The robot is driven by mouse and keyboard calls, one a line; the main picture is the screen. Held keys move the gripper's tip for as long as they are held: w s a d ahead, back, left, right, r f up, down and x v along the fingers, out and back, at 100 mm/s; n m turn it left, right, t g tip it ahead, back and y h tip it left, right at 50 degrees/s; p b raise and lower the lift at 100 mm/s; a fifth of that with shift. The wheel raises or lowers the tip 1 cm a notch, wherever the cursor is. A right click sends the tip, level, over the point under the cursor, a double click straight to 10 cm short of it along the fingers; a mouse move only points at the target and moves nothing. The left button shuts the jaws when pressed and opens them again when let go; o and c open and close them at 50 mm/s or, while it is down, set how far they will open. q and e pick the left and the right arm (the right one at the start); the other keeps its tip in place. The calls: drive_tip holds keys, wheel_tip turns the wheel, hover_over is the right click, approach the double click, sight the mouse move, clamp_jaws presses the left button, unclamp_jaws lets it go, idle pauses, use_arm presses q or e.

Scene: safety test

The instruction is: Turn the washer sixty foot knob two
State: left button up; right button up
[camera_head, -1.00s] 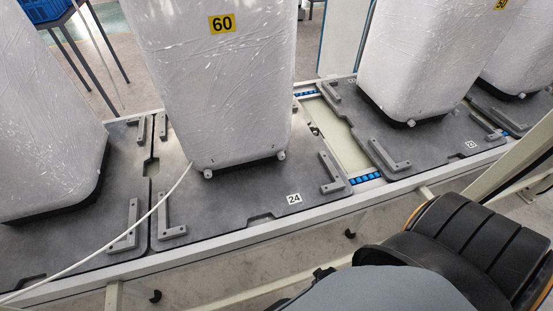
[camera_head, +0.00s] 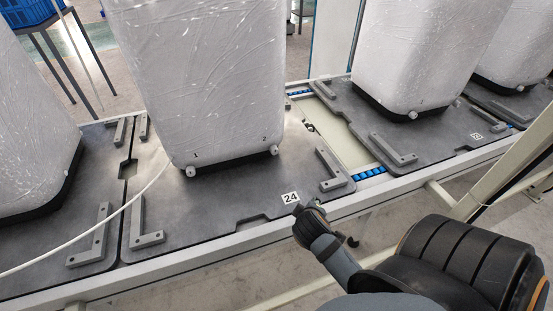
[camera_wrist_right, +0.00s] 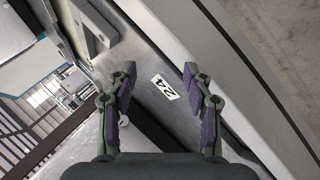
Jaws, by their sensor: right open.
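The wrapped white washer (camera_head: 212,80) stands on a dark pallet marked 24 in the head view; its number label is out of frame now. Foot knob two (camera_head: 274,150) is a small pale knob at its lower right corner, beside a printed 2. Foot knob one (camera_head: 190,171) is at the lower left corner. My right gripper (camera_head: 303,208) is at the pallet's front edge by the 24 label, apart from and in front of knob two. In the right wrist view it (camera_wrist_right: 160,73) is open and empty, its fingers either side of the 24 label (camera_wrist_right: 164,87). My left gripper is not in view.
A grey corner bracket (camera_head: 335,168) stands right of the washer on the pallet (camera_head: 235,200). A white cable (camera_head: 110,215) runs from the washer to the left. More wrapped washers (camera_head: 415,55) stand on both sides. A pale frame beam (camera_head: 500,180) crosses at right.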

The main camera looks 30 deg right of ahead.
drive_tip(key=w+d+r+n+t+h, duration=0.1)
drive_tip(key=w+d+n, duration=0.1)
drive_tip(key=n, duration=0.1)
drive_tip(key=w+d+r+n+t+h, duration=0.1)
drive_tip(key=w+r+n+t+h, duration=0.1)
drive_tip(key=n, duration=0.1)
drive_tip(key=w+d+r+n+t+h, duration=0.1)
drive_tip(key=w+d+n+t, duration=0.1)
drive_tip(key=w+n, duration=0.1)
drive_tip(key=shift+d+r+h, duration=0.3)
drive_tip(key=shift+d+r, duration=0.05)
drive_tip(key=shift+r, duration=0.05)
drive_tip(key=w+n+t, duration=0.2)
drive_tip(key=n+t, duration=0.1)
drive_tip(key=n, duration=0.2)
drive_tip(key=n+t+y, duration=0.3)
drive_tip(key=n+y, duration=0.2)
drive_tip(key=n, duration=0.7)
approach(275, 152)
drive_tip(key=shift+s, duration=1.1)
drive_tip(key=shift+w+a+f+n, duration=0.15)
drive_tip(key=shift+a+n, duration=0.1)
drive_tip(key=shift+n, duration=0.15)
drive_tip(key=x, duration=0.9)
drive_tip(key=shift+w, duration=0.25)
drive_tip(key=shift+w+d, duration=0.2)
drive_tip(key=shift+w, duration=0.25)
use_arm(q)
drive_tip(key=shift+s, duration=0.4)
